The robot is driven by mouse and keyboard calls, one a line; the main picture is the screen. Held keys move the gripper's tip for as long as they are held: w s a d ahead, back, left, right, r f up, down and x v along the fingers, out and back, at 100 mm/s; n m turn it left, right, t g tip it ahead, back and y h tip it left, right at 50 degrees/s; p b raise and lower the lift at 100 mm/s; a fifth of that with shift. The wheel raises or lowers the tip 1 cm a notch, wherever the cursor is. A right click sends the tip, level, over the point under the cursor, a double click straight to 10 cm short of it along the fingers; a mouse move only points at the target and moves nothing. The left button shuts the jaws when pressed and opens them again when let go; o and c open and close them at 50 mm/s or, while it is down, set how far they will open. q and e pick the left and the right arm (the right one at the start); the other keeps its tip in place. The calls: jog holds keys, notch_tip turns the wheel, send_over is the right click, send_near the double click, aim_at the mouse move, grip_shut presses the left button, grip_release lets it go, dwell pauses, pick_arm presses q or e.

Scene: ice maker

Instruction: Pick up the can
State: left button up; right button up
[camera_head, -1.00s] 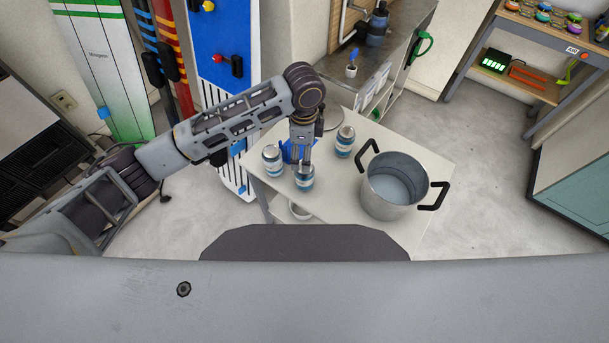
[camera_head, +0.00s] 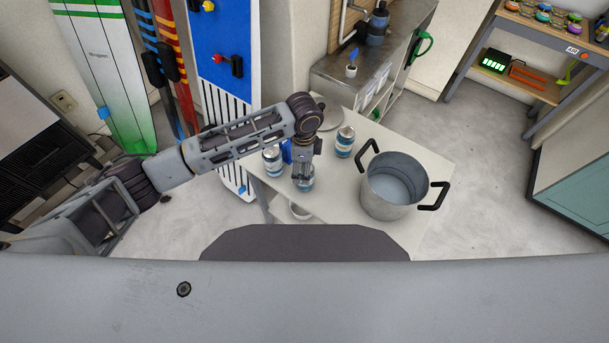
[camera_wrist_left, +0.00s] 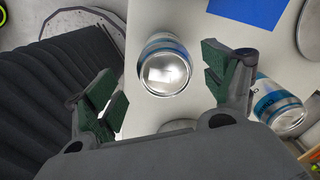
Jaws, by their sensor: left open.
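Another can (camera_wrist_left: 278,103) is outside the right finger. My right gripper is not in view.
A large metal pot (camera_head: 393,188) with black handles stands at the table's right side. A blue item (camera_head: 287,152) lies behind the front can, and a round plate (camera_head: 327,117) is at the back.

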pick_arm(q)
jog(key=shift+w+d+f, duration=0.1)
jog(key=shift+w+f, duration=0.05)
jog(key=shift+f, duration=1)
jog(key=shift+w+f, duration=0.1)
jog(key=shift+f, duration=1.35)
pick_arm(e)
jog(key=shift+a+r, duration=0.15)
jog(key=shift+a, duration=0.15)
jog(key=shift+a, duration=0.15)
